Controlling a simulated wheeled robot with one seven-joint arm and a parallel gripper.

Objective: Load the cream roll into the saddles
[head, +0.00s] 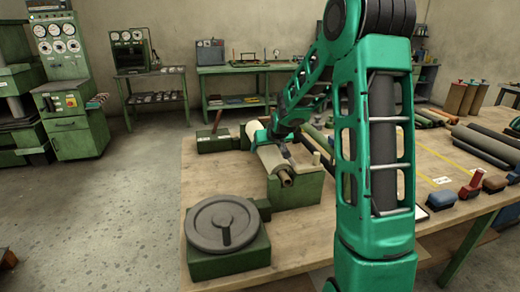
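The cream roll (270,157) lies lengthwise on the left part of the table, with its brown core end (286,179) pointing toward me. Its near end is at a green block-like saddle (300,193); I cannot tell whether it rests fully in it.
A green base with a round grey disc (224,225) stands at the table's near left corner. A green fixture with a handle (213,140) is behind. Dark rolls (484,145), brushes and blocks lie right of my arm. Bare wooden tabletop (200,180) shows at left.

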